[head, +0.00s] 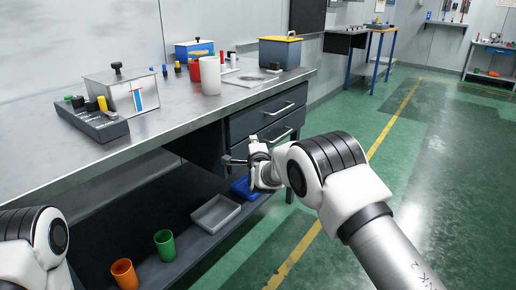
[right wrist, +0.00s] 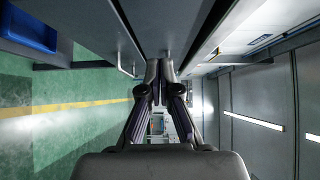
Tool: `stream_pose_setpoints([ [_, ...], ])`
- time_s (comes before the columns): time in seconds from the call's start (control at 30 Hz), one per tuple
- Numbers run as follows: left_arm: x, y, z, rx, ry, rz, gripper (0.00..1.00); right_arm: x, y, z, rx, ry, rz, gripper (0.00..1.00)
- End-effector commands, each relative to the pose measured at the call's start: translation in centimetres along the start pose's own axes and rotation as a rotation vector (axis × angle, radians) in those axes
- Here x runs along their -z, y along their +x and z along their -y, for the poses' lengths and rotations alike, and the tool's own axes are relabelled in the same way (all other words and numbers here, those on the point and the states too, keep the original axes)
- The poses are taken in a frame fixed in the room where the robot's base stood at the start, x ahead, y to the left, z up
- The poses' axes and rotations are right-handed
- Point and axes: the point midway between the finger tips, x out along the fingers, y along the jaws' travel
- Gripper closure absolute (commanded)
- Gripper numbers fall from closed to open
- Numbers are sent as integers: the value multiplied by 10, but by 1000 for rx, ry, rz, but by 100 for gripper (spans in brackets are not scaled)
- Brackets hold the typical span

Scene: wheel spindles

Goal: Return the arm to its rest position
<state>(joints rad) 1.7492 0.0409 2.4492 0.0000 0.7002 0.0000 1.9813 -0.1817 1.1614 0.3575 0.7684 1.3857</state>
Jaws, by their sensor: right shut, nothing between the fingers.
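My right arm comes in from the lower right of the head view. Its gripper (head: 232,160) is in front of the workbench, just below the drawers in the picture, with its fingers pointing left. In the right wrist view the two fingers of this gripper (right wrist: 161,72) come together, shut and empty. My left arm shows only as a white and black joint at the lower left of the head view; its gripper is out of view.
The metal workbench (head: 170,115) holds a grey box, a white cylinder (head: 210,76) and a button panel (head: 92,122). Below are a grey tray (head: 216,213), a blue bin (head: 243,188), an orange cup (head: 125,274) and a green cup (head: 165,245). Green floor (head: 440,180) is clear at right.

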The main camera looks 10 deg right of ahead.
Motion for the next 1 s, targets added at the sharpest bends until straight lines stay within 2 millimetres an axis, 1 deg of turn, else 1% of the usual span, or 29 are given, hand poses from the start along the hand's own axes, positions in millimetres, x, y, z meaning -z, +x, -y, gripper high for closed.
stream_pose_setpoints([
  [0.03, 0, -6, 0, 0, 0, 0, 63, 0, -11, 4, -1, -2, 0, 100],
  [0.1, 0, -8, 0, 0, 1, 0, 63, 1, -25, 4, -2, -2, 0, 100],
  [0.2, 0, -11, 0, 0, 1, 0, 63, 0, -41, 3, 0, -1, 0, 100],
  [0.3, 0, -12, 0, 0, 1, 0, 63, 1, -49, 0, -2, 0, -1, 100],
  [0.37, 0, -11, 0, 0, 1, 0, 63, 3, -52, -11, -15, 0, -3, 100],
  [0.47, 0, -11, 0, 0, 1, 0, 63, 22, -58, -51, -75, 6, -29, 100],
  [0.57, 0, -11, 0, 0, 1, 0, 63, 50, -85, -117, -207, -9, -59, 100],
  [0.6, 0, -11, 0, 0, 1, 0, 63, 61, -102, -147, -274, -23, -66, 100],
  [0.67, 0, -11, 0, 0, 1, 0, 63, 77, -133, -190, -383, -65, -68, 100],
  [0.7, 0, -11, 0, 0, 1, 0, 63, 86, -157, -218, -459, -108, -61, 100],
  [0.77, 0, -11, 0, 0, 1, 0, 63, 99, -195, -255, -575, -181, -40, 100],
  [0.8, 0, -11, 0, 0, 1, 0, 63, 107, -223, -278, -653, -237, -15, 100],
  [0.87, 0, -11, 0, 0, 1, 0, 63, 117, -269, -308, -774, -328, 34, 100],
  [0.9, 0, -11, 0, 0, 1, 0, 63, 123, -300, -324, -852, -392, 79, 100],
  [0.97, 0, -11, 0, 0, 1, 0, 63, 130, -350, -344, -968, -488, 162, 100],
  [1.0, 0, -11, 0, 0, 1, 0, 63, 133, -383, -354, -1037, -553, 228, 100],
])
